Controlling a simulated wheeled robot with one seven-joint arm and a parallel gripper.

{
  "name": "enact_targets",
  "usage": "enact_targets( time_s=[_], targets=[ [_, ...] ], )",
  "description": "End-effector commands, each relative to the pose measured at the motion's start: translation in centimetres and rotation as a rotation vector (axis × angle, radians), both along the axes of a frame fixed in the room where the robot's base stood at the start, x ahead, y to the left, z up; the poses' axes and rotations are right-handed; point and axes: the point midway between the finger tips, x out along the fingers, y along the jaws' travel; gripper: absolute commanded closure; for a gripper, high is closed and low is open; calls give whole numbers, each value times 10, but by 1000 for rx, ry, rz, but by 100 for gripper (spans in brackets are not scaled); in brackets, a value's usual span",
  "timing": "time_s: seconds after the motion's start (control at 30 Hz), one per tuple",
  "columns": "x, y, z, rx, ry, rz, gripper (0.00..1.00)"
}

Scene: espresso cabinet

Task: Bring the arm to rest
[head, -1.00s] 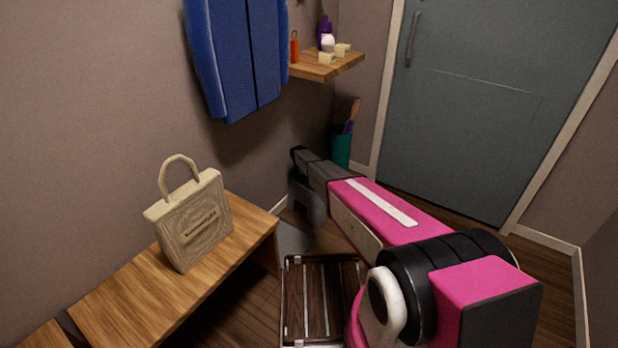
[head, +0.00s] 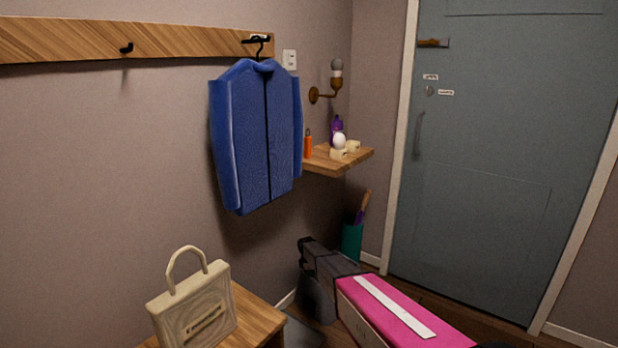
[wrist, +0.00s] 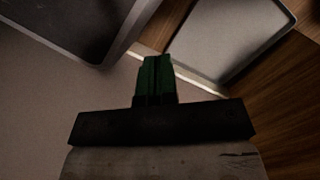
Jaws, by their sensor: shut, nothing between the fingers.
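My pink, white and dark grey arm (head: 395,312) reaches from the lower right toward the back wall in the head view. Its dark end bends downward near the green bin, and the fingertips cannot be made out there. In the wrist view my gripper (wrist: 154,62) shows its two green fingers pressed together, with nothing held between them. They are over the floor area, apart from anything I can make out.
A wooden bench (head: 255,318) carries a cream bag (head: 195,310). A blue jacket (head: 255,135) hangs above. A wooden shelf (head: 325,164) holds small items. A green bin (head: 351,243) stands near the grey-blue door (head: 490,180). A grey tray (wrist: 228,45) lies below my wrist.

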Motion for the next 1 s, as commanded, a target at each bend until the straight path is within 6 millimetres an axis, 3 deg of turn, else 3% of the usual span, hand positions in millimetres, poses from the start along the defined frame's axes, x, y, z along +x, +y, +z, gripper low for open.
enact_targets(
  time_s=[0.03,0.3,0.5,0.7,0.83,1.0],
  targets=[
    [-39,-22,27,12,-9,-94,100],
    [-165,-98,120,70,-49,-629,100],
    [-266,-141,182,106,-66,-1025,100],
    [-355,-170,230,132,-75,-1376,100],
    [-388,-179,247,142,-78,-1521,100],
    [-402,-183,254,145,-78,-1598,100]
  ],
)
